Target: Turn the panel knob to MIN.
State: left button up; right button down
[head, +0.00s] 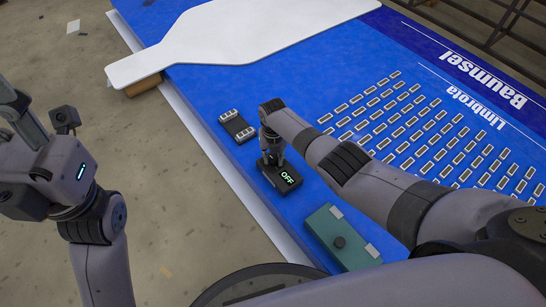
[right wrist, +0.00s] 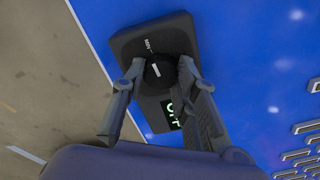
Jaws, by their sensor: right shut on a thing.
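A dark panel box (head: 293,187) lies on the blue table top, with a lit display (head: 288,177) reading OFF. In the right wrist view the box (right wrist: 185,30) carries a round black knob (right wrist: 160,72) with a pale mark on it. The label MIN (right wrist: 149,45) is printed beside the knob. My right gripper (head: 271,160) is over the box, and in the wrist view its two fingers (right wrist: 160,70) are shut on the knob from both sides. They partly cover the display.
A small dark block with pale buttons (head: 237,126) lies behind the box. A green box (head: 340,238) with a dark knob is nearer. A white bottle-shaped board (head: 230,45) lies at the back. Rows of small pale-rimmed pieces (head: 412,132) are to the right. The table's edge runs along the left.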

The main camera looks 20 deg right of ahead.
aim_at(273, 159)
jog(key=shift+n, duration=0.5)
jog(key=c, duration=1.2)
grip_release()
jog(key=shift+c, duration=0.2)
notch_tip(273, 159, up, 12)
